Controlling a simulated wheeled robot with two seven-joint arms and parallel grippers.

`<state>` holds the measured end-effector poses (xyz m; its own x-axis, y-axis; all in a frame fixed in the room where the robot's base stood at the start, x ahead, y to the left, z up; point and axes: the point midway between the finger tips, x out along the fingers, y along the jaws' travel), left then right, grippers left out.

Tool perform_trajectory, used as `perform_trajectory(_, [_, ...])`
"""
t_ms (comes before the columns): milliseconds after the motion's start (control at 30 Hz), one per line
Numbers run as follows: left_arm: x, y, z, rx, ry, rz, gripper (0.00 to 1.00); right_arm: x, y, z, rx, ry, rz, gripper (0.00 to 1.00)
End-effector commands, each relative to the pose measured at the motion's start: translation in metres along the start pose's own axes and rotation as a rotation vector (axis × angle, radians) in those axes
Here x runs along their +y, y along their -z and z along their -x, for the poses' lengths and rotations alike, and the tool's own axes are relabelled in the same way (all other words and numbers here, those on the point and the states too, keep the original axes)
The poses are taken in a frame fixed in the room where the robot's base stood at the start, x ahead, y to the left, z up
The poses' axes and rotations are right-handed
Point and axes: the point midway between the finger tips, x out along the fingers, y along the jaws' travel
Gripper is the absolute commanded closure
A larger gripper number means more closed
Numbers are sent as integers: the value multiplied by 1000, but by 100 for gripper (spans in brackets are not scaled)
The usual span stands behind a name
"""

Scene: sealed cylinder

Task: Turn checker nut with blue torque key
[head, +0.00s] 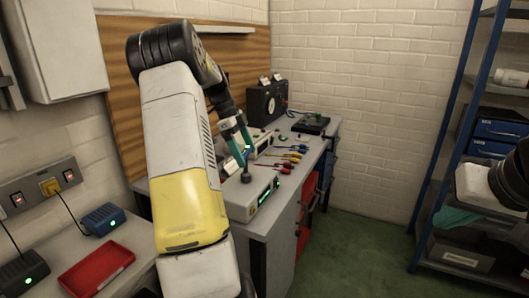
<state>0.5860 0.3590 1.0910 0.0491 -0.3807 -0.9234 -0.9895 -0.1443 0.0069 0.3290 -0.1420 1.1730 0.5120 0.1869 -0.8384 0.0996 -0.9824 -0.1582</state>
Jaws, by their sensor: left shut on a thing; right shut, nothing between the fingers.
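My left gripper (240,140), with teal fingers, points down over the bench. It is shut on a slim tool with a blue part near the fingertips, which looks like the blue torque key (247,151). The tool's dark lower end reaches down to a dark round piece (246,178) on top of the pale checker box (246,197). The nut itself cannot be told apart from this dark piece, and I cannot tell whether the key is seated on it. The box front shows a green lit display.
Several red, yellow and blue-handled tools (288,153) lie behind the box. A black gauge unit (267,103) and a dark tray (311,124) stand farther back. A red tray (97,270) is at lower left. Blue-framed shelving (446,130) stands right. The green floor between is clear.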

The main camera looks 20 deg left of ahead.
Motion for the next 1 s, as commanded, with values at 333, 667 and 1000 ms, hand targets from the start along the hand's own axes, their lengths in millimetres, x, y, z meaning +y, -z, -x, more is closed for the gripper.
perform_trajectory(333, [-2, 11, 25, -1, 16, -8, 81, 0, 0, 0, 0, 0, 0, 100])
perform_trajectory(667, [-2, 19, 40, 0, 16, -9, 80, 0, 0, 0, 0, 0, 0, 100])
perform_trajectory(1000, [-1, 20, 47, 0, 9, -4, 100, 0, 0, 0, 0, 0, 0, 100])
